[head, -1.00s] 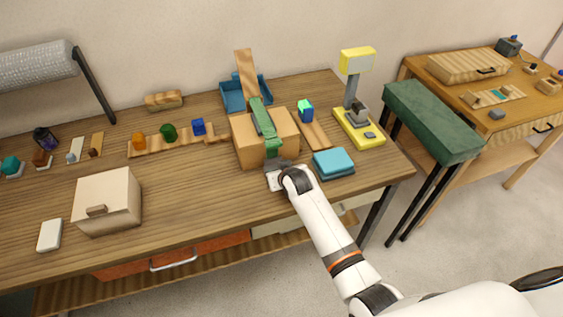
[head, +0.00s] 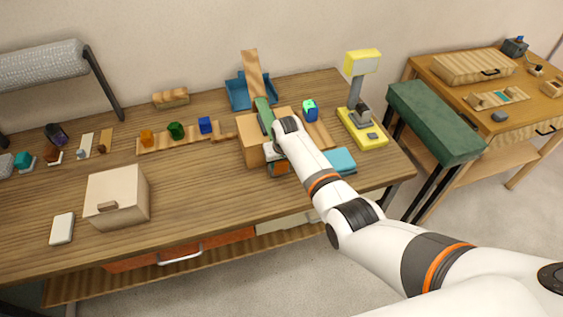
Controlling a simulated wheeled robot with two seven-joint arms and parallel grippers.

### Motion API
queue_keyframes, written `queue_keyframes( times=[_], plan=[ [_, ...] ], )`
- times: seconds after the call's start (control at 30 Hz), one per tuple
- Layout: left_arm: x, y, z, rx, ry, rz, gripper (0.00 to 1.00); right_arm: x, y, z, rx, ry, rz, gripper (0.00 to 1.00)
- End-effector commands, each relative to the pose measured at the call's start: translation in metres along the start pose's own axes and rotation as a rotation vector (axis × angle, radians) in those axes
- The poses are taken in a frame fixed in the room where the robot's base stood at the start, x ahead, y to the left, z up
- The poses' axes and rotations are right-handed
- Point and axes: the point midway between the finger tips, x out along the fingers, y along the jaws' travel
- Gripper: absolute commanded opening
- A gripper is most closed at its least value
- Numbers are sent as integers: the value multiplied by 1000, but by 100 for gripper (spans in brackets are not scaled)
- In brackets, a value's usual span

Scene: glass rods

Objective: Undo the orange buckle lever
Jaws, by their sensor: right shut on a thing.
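A cardboard-brown box (head: 251,143) stands near the table's right half with a green strap (head: 264,115) running over its top. The orange buckle lever (head: 281,169) shows as a small orange patch low at the box's front. My right gripper (head: 274,157) is at the box's front, against the lever, and looks shut on it. My wrist and forearm hide the right part of the box, the strap's front end and most of the buckle. The fingertips are small and partly hidden. My left gripper is not in view.
A blue block (head: 341,159) lies right of the box, partly behind my forearm. A yellow device (head: 362,135) stands further right. A blue tray (head: 238,92) is behind the box. A pale box (head: 130,205) stands left. The table front between them is clear.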

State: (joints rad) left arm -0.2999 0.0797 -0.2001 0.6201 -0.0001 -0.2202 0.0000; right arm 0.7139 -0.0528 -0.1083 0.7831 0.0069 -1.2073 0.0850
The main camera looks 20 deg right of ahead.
Motion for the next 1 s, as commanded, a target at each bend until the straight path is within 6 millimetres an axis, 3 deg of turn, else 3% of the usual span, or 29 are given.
queue_keyframes(
  times=[0.37, 0.4, 0.53, 0.87, 1.0],
  plan=[
    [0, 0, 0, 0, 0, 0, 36, 1, 0, -1, 0, 6, 0, 21],
    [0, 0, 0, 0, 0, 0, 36, 1, 0, -1, 0, 6, 0, 45],
    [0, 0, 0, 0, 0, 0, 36, 1, 0, -1, 0, 6, 0, 65],
    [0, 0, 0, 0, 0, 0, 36, -2, 0, 0, 0, 4, 0, 65],
    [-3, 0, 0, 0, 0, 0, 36, -14, 0, 1, 0, 1, 0, 65]
  ],
)
